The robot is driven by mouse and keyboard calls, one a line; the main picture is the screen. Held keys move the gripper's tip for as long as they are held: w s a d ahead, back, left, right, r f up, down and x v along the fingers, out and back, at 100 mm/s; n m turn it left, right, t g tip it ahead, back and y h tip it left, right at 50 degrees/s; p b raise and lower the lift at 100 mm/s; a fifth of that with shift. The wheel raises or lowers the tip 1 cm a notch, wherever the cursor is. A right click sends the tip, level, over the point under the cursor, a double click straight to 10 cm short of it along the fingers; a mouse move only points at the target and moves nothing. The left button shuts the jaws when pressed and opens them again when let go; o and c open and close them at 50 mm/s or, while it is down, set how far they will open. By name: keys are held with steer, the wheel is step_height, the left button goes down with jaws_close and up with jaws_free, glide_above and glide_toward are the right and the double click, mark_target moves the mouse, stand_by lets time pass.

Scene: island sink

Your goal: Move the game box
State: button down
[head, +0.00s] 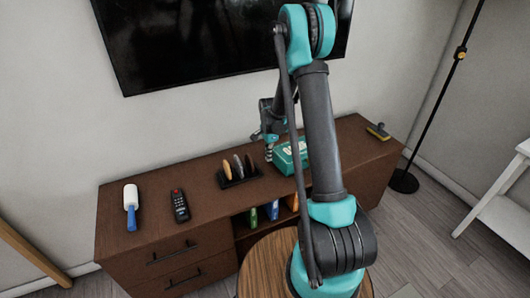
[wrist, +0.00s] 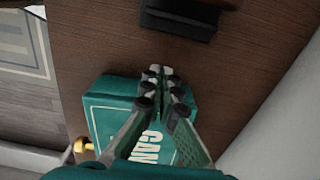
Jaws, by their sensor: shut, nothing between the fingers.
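The game box (head: 283,157) is a teal box lying flat on the right half of the brown cabinet top, partly hidden behind my arm in the head view. In the wrist view the box (wrist: 108,102) shows its teal lid with part of white lettering. My gripper (head: 268,158) is at the box's left end in the head view. In the wrist view my gripper (wrist: 161,72) is shut and empty, its fingertips over or just past the box's edge. I cannot tell whether they touch the box.
A dark rack with round discs (head: 238,173) stands left of the box. A remote (head: 180,205) and a lint roller (head: 131,207) lie farther left. A brush (head: 378,131) lies at the right end.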

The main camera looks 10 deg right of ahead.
steer(key=shift+w+d, duration=0.2)
steer(key=shift+d, duration=0.3)
steer(key=shift+w+d, duration=0.15)
steer(key=shift+d, duration=0.35)
steer(key=w+d, duration=0.3)
steer(key=d, duration=0.7)
steer(key=w+d, duration=0.3)
steer(key=d, duration=0.7)
steer(key=w+d, duration=0.4)
steer(key=d, duration=0.6)
steer(key=shift+w, duration=0.1)
steer(key=shift+a, duration=0.1)
